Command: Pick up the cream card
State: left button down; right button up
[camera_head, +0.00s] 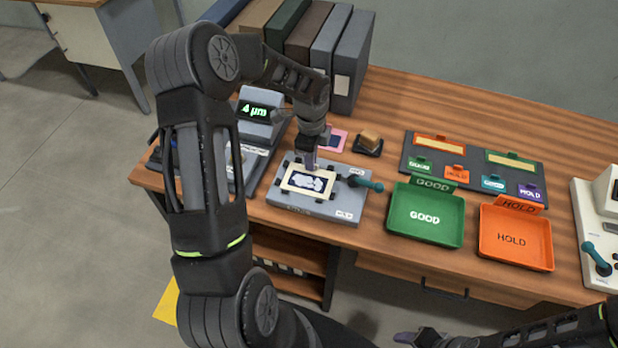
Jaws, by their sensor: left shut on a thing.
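The cream card (287,184), with a dark window and a pale blotchy shape in it, is at the grey fixture (335,209) near the table's front edge. My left gripper (311,165) points down at the card's back edge and is shut on it. I cannot tell whether the card still touches the fixture. My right gripper (405,337) shows at the bottom edge, in front of the table and away from the card. Its jaw gap cannot be made out.
A teal-handled lever (367,183) sits right of the card. A green GOOD tray (425,214) and an orange HOLD tray (515,238) stand further right. A display device (259,112), a pink card (338,140) and several binders (335,60) are behind. The back right tabletop is clear.

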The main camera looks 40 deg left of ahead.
dwell(0.3)
pick_arm(q)
notch_tip(320, 180, up, 10)
jog(key=b, duration=0.1)
dwell(0.4)
dwell(0.5)
jog(key=w+d+n, duration=0.4)
jog(key=d+n, duration=1)
jog(key=d, duration=0.4)
jog(key=shift+w+r, duration=0.15)
jog(key=shift+r, duration=0.3)
